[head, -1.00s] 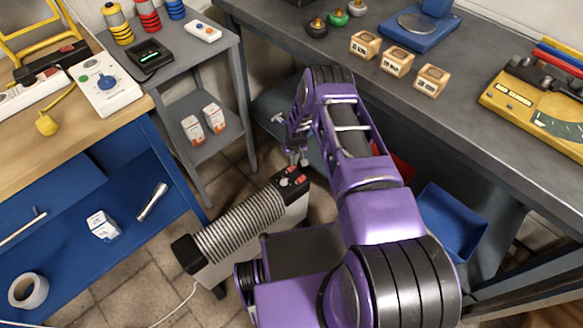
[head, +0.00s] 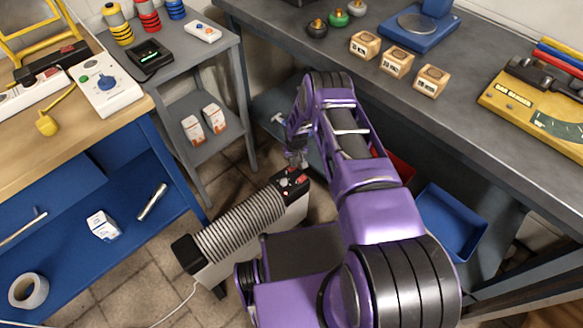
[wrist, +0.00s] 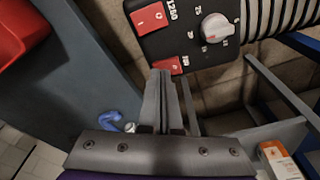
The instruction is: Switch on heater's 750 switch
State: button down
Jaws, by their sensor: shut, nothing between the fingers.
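The heater (head: 240,225) stands on the floor, a ribbed pale body with a black control panel (head: 290,182) at its right end. In the wrist view the panel (wrist: 195,35) carries a white knob (wrist: 217,27) and two red switches. My gripper (head: 297,160) also shows in the head view.
A grey bench (head: 440,125) runs along the right, above a blue bin (head: 452,222). A grey side table (head: 205,50) and a blue-framed workbench (head: 85,200) stand left. The heater's white cord (head: 180,306) trails on the floor.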

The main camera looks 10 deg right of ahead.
notch_tip(320, 180, up, 7)
jog(key=p, duration=0.3)
dwell(0.4)
dwell(0.4)
